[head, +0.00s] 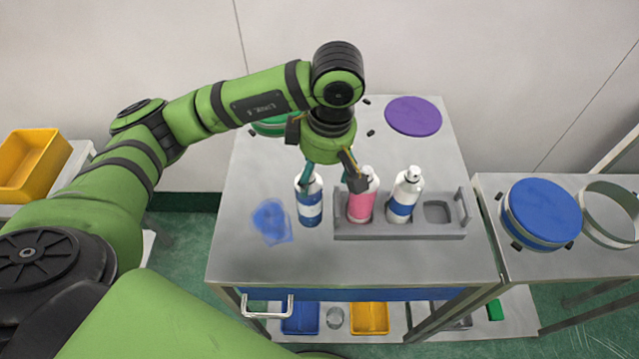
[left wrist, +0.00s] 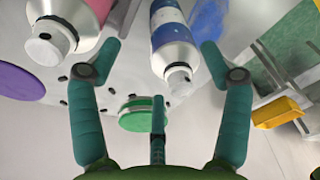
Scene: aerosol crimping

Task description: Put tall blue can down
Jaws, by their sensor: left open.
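The tall blue can (head: 309,207), blue with a white band and a white cap, stands upright on the grey table, just left of the rack (head: 400,230). In the left wrist view the can (left wrist: 172,28) shows between the two finger pads, with gaps to both. My left gripper (head: 330,176) is open over the can's top, its fingers pointing down. The pink can (head: 360,205) stands in the rack beside one finger; it also shows in the left wrist view (left wrist: 85,18). My right gripper is not in view.
A white can with a blue band (head: 402,198) stands in the rack, with an empty slot (head: 437,212) to its right. A translucent blue patch (head: 272,220) lies left of the blue can. A purple disc (head: 413,116) and a green round thing (head: 272,127) are at the back.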

